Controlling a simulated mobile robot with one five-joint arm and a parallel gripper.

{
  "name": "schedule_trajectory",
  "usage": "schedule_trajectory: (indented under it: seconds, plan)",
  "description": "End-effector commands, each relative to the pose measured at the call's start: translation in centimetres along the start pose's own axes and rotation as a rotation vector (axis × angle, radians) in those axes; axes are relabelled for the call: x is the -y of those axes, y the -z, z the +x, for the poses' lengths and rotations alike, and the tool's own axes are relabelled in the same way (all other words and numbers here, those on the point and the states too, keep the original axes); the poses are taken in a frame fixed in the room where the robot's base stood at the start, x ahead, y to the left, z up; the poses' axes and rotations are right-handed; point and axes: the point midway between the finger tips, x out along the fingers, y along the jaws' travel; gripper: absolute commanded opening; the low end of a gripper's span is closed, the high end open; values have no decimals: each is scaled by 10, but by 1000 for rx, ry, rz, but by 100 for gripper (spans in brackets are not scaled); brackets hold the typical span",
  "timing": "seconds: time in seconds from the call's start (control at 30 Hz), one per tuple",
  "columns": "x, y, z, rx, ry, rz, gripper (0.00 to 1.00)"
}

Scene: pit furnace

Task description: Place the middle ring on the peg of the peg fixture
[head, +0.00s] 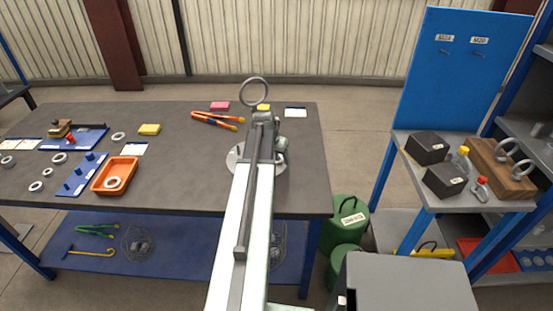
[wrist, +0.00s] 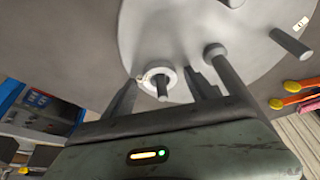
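The peg fixture is a pale grey disc (wrist: 190,35) with several upright pegs; in the head view its rim (head: 233,160) shows on the table, mostly behind my arm. In the wrist view a pale ring (wrist: 146,76) sits around one peg (wrist: 162,90), low near the disc. My gripper (wrist: 162,72) is open, one dark finger on each side of that ring and apart from it. A thicker post (wrist: 218,60) stands just right of the right finger. In the head view my gripper (head: 264,118) is largely hidden by the arm. I cannot tell whether this is the middle ring.
A large upright grey ring (head: 254,92) shows above my gripper; its base is hidden. Left on the table are loose rings (head: 58,158), a blue pegged block (head: 80,180) and an orange tray (head: 104,189) with a ring. Orange-handled pliers (head: 215,121) lie behind the disc.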

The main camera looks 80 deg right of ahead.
Motion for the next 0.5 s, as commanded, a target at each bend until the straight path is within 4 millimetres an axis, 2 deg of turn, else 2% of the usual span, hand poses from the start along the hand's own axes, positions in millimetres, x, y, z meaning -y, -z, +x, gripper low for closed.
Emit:
schedule_trajectory:
  seconds: [0.17,0.27,0.5]
  plan:
    - [0,2,-7,0,0,0,66]
    - [0,3,-20,0,0,-1,66]
    - [0,4,-73,0,1,0,66]
